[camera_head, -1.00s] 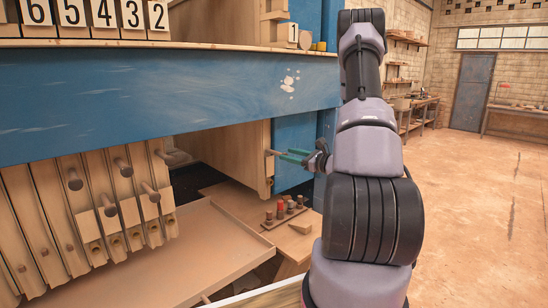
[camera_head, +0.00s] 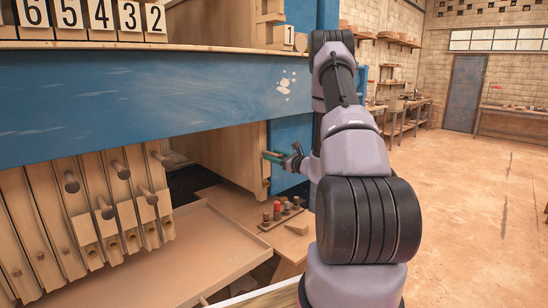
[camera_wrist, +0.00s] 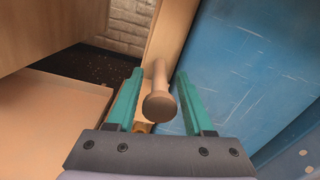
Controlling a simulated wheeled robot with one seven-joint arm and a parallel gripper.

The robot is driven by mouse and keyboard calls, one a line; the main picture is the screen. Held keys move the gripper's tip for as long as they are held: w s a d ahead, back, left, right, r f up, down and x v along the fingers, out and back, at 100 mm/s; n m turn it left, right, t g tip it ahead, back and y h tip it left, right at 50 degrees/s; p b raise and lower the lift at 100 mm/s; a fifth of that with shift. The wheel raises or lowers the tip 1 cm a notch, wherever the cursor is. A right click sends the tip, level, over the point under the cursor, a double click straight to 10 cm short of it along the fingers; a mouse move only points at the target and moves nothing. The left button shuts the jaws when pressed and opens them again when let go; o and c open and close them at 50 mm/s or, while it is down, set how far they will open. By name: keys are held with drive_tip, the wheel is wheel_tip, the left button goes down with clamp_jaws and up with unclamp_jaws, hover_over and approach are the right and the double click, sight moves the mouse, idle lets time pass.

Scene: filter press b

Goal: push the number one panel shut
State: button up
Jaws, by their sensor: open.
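The number one panel (camera_head: 238,160) is a pale wooden plate at the right end of the press opening, below the label 1 (camera_head: 289,38). A wide gap lies between it and the row of other panels on the left. A round wooden peg handle (camera_wrist: 160,104) sticks out of its edge strip. My gripper (camera_head: 270,157) is at this peg; its green fingers are open, one on each side of the peg in the wrist view (camera_wrist: 160,75). A gap shows between the peg and each finger.
Several pegged panels (camera_head: 42,215) stand at left under the blue beam (camera_head: 150,105). A wooden tray (camera_head: 190,255) lies below the gap. A small rack of pegs (camera_head: 281,213) sits under the panel. The blue post (camera_head: 290,135) is close behind my gripper. Open floor lies at right.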

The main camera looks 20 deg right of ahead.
clamp_jaws()
idle(1.5)
